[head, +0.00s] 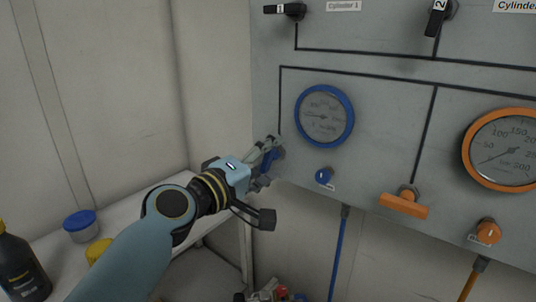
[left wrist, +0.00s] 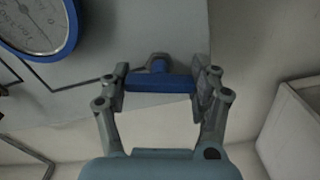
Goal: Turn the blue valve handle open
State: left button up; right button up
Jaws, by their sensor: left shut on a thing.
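The blue valve handle (head: 268,157) is a short bar on the left edge of the grey panel, below and left of the blue-ringed gauge. In the left wrist view the blue handle (left wrist: 160,84) lies crosswise between the fingers, with its metal stem behind it. My left gripper (head: 266,163) is at the handle, and its fingers close on the bar's two ends (left wrist: 161,87). In the head view the fingers hide part of the handle. My right gripper is not in view.
The grey panel (head: 385,120) carries a blue gauge (head: 325,115), a small blue knob (head: 324,176), an orange handle (head: 404,205), an orange gauge (head: 502,150) and black valves above. A bench (head: 55,250) at left holds a dark bottle (head: 20,265) and a blue-lidded jar (head: 81,226).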

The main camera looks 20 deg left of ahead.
pick_arm(q)
jog(key=shift+n, duration=0.7)
jog(key=shift+f, duration=0.1)
jog(key=o, duration=1.2)
jog(key=shift+s, duration=0.1)
jog(key=v, duration=1.2)
